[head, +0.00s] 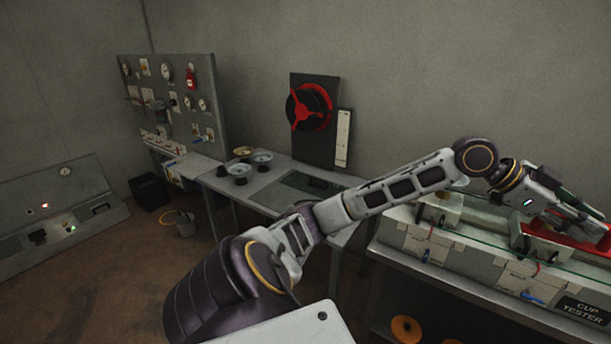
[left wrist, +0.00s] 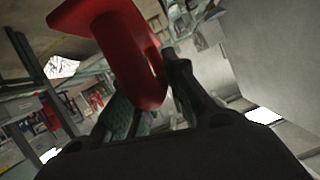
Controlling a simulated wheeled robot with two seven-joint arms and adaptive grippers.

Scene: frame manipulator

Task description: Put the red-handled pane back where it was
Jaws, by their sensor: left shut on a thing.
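The red handle of the pane (head: 568,236) shows at the right edge of the head view, over the bench unit marked "CUP TESTER" (head: 582,309). My left gripper (head: 590,213) reaches in from above and is shut on this handle. In the left wrist view the red handle (left wrist: 125,50) is large and close, and it passes between the fingers of the left gripper (left wrist: 155,105). The pane's glass is hard to make out, so I cannot tell whether it sits in a slot or is lifted. My right gripper is not in view.
Clear glass and grey blocks (head: 438,209) line the top of the tester bench. A gauge board (head: 172,100) stands behind. Orange discs (head: 406,329) lie below.

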